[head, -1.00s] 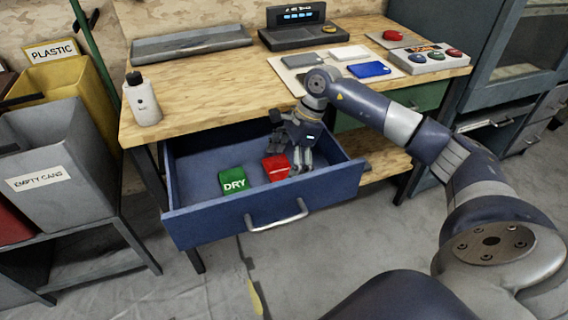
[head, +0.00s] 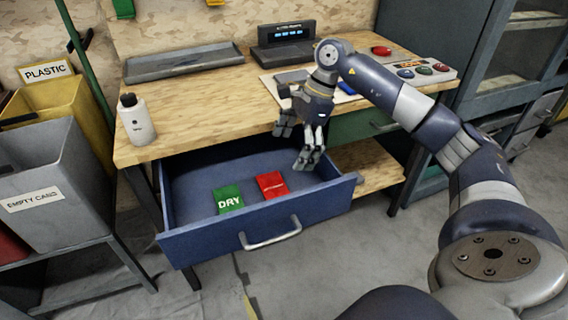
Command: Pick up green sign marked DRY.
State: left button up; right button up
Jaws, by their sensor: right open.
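The green sign (head: 229,198) marked DRY lies inside the open blue drawer (head: 215,233), left of a red sign (head: 271,184). My right gripper (head: 296,152) is open and empty. It hangs over the back right part of the drawer, up and to the right of the green sign and apart from it. The red sign lies between them in the picture. The green sign is in plain view with nothing over it. My left gripper is not in view.
The wooden workbench (head: 200,105) stands above the drawer. A white bottle (head: 136,120), a grey tray (head: 184,63) and a button box (head: 412,70) stand on it. Grey and yellow bins are at the left. The drawer handle (head: 270,238) sticks out in front.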

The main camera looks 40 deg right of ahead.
aim_at(228, 198)
jog(key=k, duration=1)
